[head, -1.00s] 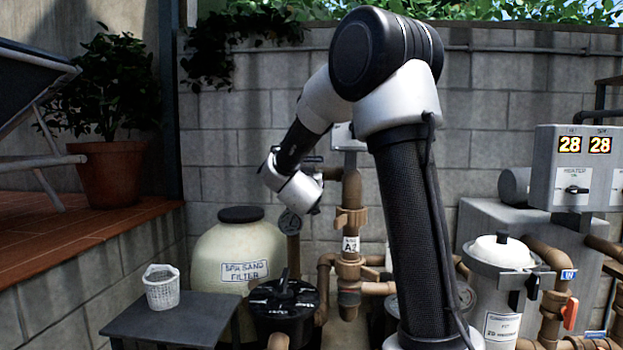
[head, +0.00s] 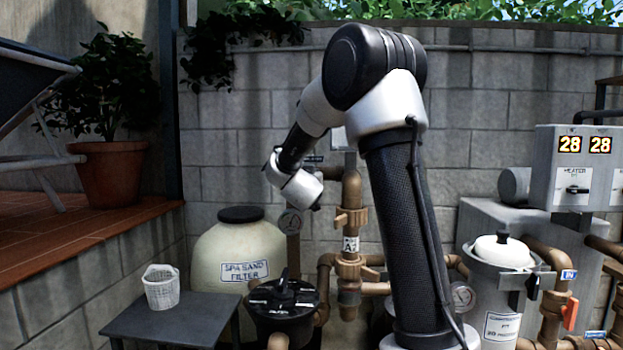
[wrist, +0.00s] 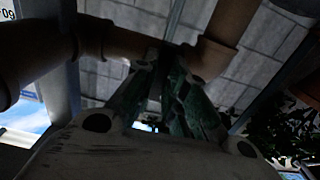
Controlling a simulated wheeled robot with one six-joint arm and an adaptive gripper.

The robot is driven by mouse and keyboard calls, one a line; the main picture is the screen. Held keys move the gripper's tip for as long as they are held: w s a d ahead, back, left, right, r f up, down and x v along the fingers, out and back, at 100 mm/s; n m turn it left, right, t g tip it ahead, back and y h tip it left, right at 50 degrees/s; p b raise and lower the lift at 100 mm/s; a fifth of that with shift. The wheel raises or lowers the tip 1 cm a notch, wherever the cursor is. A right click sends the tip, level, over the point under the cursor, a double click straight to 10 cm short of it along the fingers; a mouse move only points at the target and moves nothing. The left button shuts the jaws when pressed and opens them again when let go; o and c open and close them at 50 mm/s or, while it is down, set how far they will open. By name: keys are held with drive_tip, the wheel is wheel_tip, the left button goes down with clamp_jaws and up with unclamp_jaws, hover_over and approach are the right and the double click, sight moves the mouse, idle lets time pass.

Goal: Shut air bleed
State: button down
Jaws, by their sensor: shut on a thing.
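My gripper (wrist: 165,70) shows from behind in the wrist view, its greenish fingers drawn together by brown pipework (wrist: 125,40). It is shut on a small part, most likely the air bleed, which is too dark and covered to make out. In the head view my arm's wrist hangs in front of the brown pipes, above and left of the upright brown valve pipe (head: 350,225). The fingers cannot be made out there.
A black-lidded pot (head: 283,300) stands below the wrist. A grey table (head: 170,325) with a white basket (head: 161,288) is at left. A white canister (head: 503,250), heater box (head: 572,165) and more pipes crowd the right. A block wall (head: 490,110) closes the back.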

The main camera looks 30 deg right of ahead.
drive_tip(key=m, duration=1.8)
drive_tip(key=shift+m, duration=0.3)
drive_tip(key=c, duration=1.4)
unclamp_jaws()
drive_tip(key=shift+o, duration=0.2)
drive_tip(key=v, duration=0.7)
